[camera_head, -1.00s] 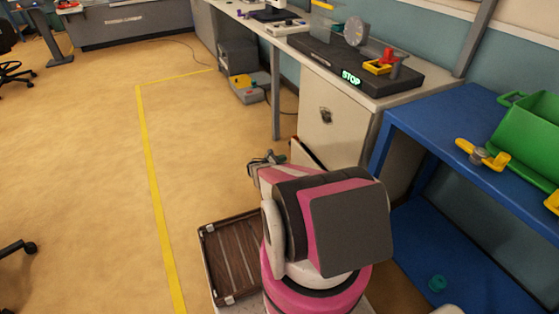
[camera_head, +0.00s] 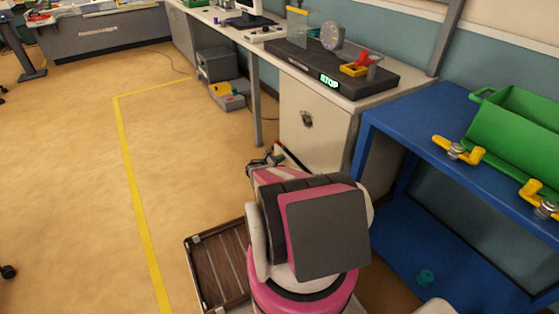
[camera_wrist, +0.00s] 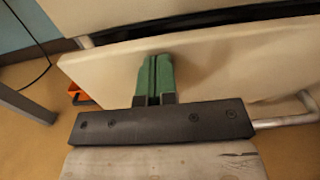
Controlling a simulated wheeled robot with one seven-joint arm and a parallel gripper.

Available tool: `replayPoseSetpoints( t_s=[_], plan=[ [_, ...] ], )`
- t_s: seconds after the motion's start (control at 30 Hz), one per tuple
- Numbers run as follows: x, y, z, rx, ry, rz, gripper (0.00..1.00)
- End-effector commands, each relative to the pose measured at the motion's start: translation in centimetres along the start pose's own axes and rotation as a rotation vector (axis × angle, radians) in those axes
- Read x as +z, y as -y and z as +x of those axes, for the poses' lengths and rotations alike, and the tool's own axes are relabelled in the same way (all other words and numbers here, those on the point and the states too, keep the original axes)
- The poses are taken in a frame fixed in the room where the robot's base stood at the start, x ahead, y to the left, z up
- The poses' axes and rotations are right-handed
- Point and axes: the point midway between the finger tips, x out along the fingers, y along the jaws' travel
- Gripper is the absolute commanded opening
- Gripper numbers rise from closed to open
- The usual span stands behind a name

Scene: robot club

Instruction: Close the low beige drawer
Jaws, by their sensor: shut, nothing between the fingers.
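The low beige drawer (camera_wrist: 225,62) fills much of the wrist view, with a dark gap between its front panel and the cabinet above and behind it. In the head view the drawer (camera_head: 291,159) stands slightly out at the cabinet's bottom, mostly hidden by my arm. My gripper (camera_wrist: 154,62) is shut and empty, its green fingers together in front of the panel. I cannot tell whether the fingertips touch it. In the head view my gripper (camera_head: 265,160) shows just left of the drawer, partly hidden.
The beige cabinet (camera_head: 318,135) has an upper front with a dark handle. A blue shelf table (camera_head: 405,125) stands close on the right, holding a green bin (camera_head: 520,130). A grey table leg (camera_head: 257,100) is left of the cabinet. The floor left is open.

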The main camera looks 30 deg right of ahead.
Motion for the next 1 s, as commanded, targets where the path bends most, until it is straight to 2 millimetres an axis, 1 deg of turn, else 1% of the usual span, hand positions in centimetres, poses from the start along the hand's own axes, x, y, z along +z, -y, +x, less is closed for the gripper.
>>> replayPoseSetpoints(
  t_s=[0.07,0.17,0.33,0.4,0.47,0.83,0.93,1.0],
  plan=[
    [0.0,0.0,0.2,0.0,0.0,0.0,0.0],
    [0.0,-0.1,1.0,-0.001,0.0,0.0,0.0],
    [0.0,-0.1,3.5,-0.002,0.001,0.0,0.0],
    [0.0,0.0,4.3,-0.002,0.0,0.0,0.0],
    [0.0,0.0,4.7,-0.001,0.0,0.0,0.0],
    [0.0,-0.1,4.8,-0.003,0.001,0.0,0.0],
    [0.1,-0.1,4.1,-0.002,0.001,0.0,0.0],
    [0.1,-0.1,3.2,0.0,0.001,0.0,0.0]
  ],
)
